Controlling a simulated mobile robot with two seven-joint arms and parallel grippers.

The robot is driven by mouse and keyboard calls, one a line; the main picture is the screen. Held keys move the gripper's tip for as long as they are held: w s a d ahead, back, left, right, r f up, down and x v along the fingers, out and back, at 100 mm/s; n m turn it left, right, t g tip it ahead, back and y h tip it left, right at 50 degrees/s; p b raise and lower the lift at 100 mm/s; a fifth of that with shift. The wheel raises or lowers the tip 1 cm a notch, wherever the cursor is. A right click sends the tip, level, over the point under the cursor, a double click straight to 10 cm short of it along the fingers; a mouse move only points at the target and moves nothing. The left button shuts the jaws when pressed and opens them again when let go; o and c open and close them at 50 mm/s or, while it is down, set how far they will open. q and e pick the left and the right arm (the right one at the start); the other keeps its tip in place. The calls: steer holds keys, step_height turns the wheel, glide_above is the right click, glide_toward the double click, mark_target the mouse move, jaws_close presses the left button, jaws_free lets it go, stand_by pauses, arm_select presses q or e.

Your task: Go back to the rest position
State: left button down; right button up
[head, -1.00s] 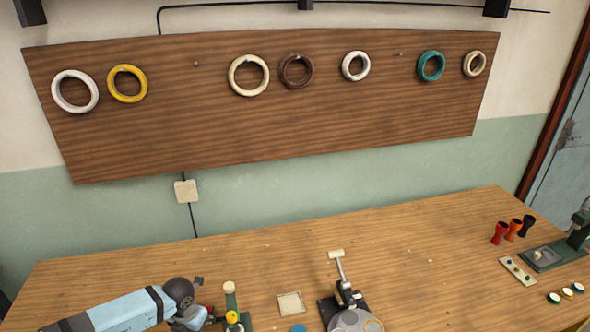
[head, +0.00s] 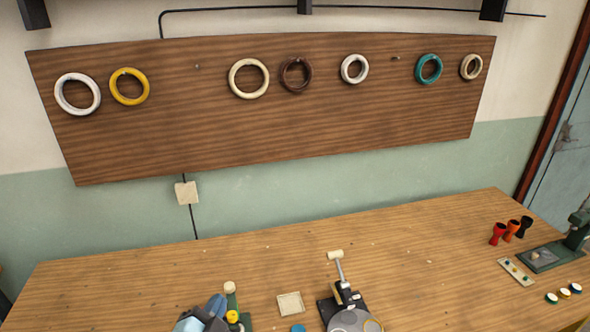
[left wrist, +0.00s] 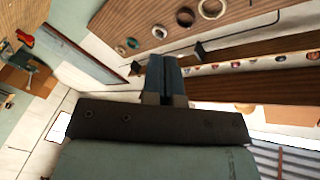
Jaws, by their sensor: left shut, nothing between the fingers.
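My left gripper (left wrist: 164,64) is shut and empty in the left wrist view, its two fingers together. Nothing touches the fingertips there. In the head view, part of my left arm shows at the bottom edge, left of centre, in grey and pale blue, beside a small green stand (head: 231,298) with a cream top and a yellow knob. The rest of that arm is cut off by the frame. My right gripper is not in view.
A wooden board (head: 270,125) with several coloured rings hangs on the wall. The table (head: 400,255) holds a lever device (head: 341,285), a square cream tile (head: 290,303), small red, orange and black goblet drums (head: 511,230) and a green press (head: 557,252).

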arm_select(q)
steer(key=s+a+f+n+g+y, duration=0.45)
steer(key=s+a+n+g, duration=0.25)
steer(key=s+a, duration=0.25)
steer(key=s+a+f+n+g+h, duration=0.1)
steer(key=s+f+n+g+h, duration=0.15)
steer(key=s+g, duration=0.85)
steer(key=w+d+f+t+h, duration=0.1)
steer(key=d+f+t, duration=0.2)
steer(key=f+t, duration=0.2)
steer(key=w+d+f+t+h, duration=0.1)
steer(key=d+f+t, duration=0.1)
steer(key=f+t, duration=0.4)
steer(key=shift+w+d+f+m, duration=0.2)
steer(key=shift+d+f+m, duration=0.2)
steer(key=shift+f, duration=1.6)
